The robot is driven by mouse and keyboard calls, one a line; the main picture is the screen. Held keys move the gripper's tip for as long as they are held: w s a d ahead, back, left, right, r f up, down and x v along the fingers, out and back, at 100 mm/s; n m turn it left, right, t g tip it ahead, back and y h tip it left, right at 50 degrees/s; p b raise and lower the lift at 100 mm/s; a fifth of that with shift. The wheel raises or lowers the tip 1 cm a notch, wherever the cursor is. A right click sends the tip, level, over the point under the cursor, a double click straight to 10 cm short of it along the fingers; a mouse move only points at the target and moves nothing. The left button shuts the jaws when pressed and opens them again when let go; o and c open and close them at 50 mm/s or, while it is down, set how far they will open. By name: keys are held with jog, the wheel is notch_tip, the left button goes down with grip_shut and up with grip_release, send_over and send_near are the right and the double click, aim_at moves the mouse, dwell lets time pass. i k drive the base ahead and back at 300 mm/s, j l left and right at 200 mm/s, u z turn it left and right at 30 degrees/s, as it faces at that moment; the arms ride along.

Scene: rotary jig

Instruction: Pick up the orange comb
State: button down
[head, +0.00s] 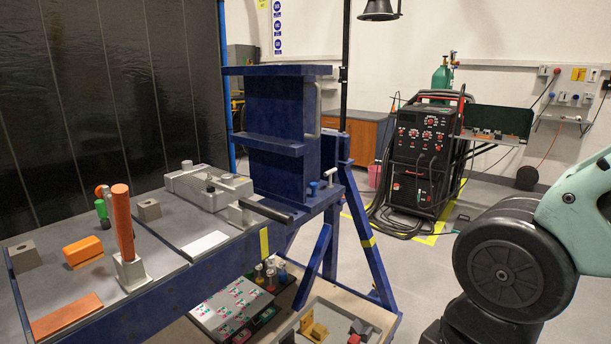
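Several orange things are on the grey top of the blue bench at the left in the head view. An orange block (83,251) with a dark slot line along its lower edge sits at the far left. A tall orange bar (122,222) stands upright in a small grey holder (131,271). A flat orange strip (67,316) lies near the bench's front edge. No comb teeth are clear, so I cannot tell which one is the comb. My arm shows at the right edge, well apart from the bench. My gripper is out of view.
The blue bench (195,284) carries a tall blue frame (275,112), a grey cast fixture (206,187), a green-topped piece (101,209) and grey blocks. A lower shelf holds trays of parts. A welding machine (424,150) stands behind. Floor between bench and arm is clear.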

aim_at(89, 249)
jog(key=u, duration=1.5)
